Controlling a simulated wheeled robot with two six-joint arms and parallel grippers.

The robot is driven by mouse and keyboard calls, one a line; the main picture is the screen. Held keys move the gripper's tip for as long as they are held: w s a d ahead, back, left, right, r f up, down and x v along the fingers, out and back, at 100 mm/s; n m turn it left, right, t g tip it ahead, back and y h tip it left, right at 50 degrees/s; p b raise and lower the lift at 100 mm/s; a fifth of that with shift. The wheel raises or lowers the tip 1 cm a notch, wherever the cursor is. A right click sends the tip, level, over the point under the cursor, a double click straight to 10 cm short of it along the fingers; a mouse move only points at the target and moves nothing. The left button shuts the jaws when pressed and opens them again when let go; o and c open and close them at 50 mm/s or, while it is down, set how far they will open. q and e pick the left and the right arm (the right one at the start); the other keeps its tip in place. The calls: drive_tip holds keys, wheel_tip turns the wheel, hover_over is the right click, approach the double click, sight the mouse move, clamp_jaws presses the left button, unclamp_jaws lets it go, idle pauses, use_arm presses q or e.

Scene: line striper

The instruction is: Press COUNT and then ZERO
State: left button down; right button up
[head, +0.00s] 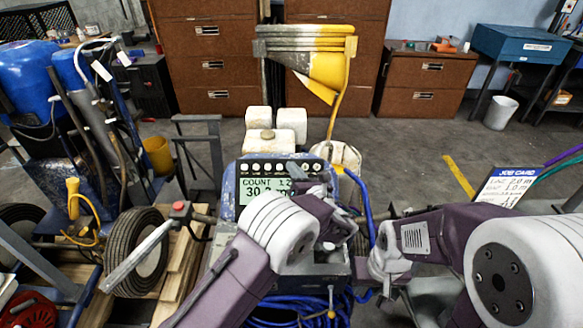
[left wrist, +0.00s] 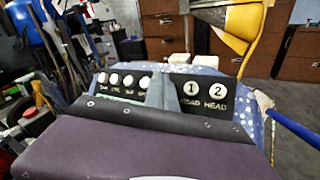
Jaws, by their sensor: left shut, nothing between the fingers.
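The line striper's control panel (head: 278,168) carries a row of small round white buttons above a lit display (head: 265,192). The display reads COUNT with a number beside it, and a larger figure starting with 30 below, partly covered by my left arm. In the left wrist view a group of white buttons (left wrist: 128,80) sits left of my fingers; its small labels are too blurred to read. My left gripper (head: 318,187) is shut and empty in front of the panel; its fingers (left wrist: 163,88) hide part of the button row. My right gripper (head: 376,268) is lower right, its fingers unclear.
Two buttons marked 1 and 2, HEAD (left wrist: 204,91), sit right of my fingers. A yellow-stained hopper (head: 325,70) rises behind the panel. A blue hose (head: 364,205) runs down beside it. A job card (head: 505,186) stands at right. A wheel (head: 137,250) is at left.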

use_arm(q)
drive_tip(key=shift+s+r+p, duration=0.55)
drive_tip(key=shift+s+r, duration=0.05)
drive_tip(key=shift+s, duration=0.05)
drive_tip(key=s+r+p, duration=0.3)
drive_tip(key=shift+s+r, duration=0.25)
idle(0.4)
drive_tip(key=shift+d, duration=0.1)
idle(1.2)
idle(0.7)
